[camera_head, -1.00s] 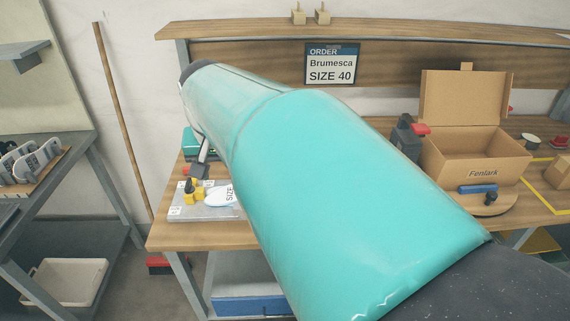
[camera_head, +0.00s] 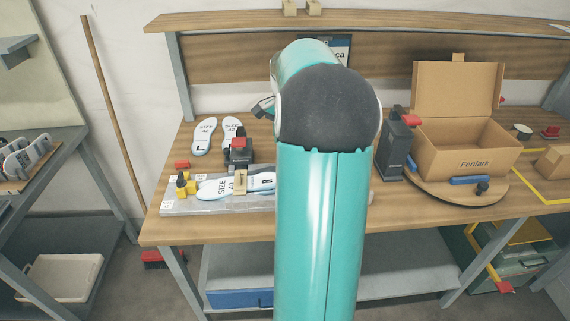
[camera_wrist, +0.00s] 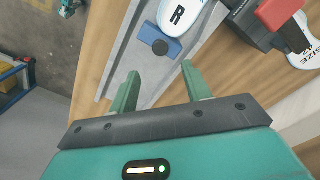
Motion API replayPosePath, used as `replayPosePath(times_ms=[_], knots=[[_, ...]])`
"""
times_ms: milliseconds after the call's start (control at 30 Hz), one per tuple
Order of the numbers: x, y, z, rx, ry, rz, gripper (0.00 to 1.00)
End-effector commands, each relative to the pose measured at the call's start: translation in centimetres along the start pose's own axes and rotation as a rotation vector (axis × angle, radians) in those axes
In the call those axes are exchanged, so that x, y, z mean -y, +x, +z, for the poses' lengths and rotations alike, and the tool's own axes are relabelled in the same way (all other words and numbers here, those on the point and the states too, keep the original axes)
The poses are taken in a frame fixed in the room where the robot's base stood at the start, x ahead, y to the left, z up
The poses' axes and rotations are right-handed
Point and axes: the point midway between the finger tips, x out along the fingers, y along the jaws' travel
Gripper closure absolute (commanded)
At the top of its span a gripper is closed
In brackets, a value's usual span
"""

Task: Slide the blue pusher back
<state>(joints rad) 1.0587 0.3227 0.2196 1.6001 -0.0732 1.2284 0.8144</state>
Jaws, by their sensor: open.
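The blue pusher (camera_wrist: 149,33) is a small block with a round black knob, on the grey fixture in the wrist view. It sits against the end of a white insole marked R (camera_wrist: 178,14). My gripper (camera_wrist: 160,70) is open and empty, its two green fingers pointing at the pusher with a gap before it. The grey fixture (camera_head: 186,207) also shows in the head view, with the insole (camera_head: 220,187) on it. My arm hides the fixture's right part, the pusher and my gripper there.
Two more insoles (camera_head: 205,137) lie behind the fixture. On the right, an open box (camera_head: 468,150) stands on a round wooden carousel (camera_head: 440,192) with a blue bar (camera_head: 475,180). A black device (camera_head: 393,150) stands left of it.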

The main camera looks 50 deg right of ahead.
Motion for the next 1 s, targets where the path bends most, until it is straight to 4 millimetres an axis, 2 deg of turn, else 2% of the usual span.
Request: replayPosePath(times_ms=[200,400,567,833,867,1000], knots=[[0.1,4.5,0.1,0.002,-0.004,0.002,0.52],[0.1,7.7,0.1,0.0,-0.003,0.0,0.52],[0.2,8.9,0.1,0.0,-0.005,-0.001,0.52],[0.2,9.0,0.1,-0.001,-0.005,-0.001,0.52],[0.2,9.0,0.1,-0.001,-0.004,-0.001,0.56],[0.2,9.0,0.1,-0.001,-0.004,-0.001,0.83]])
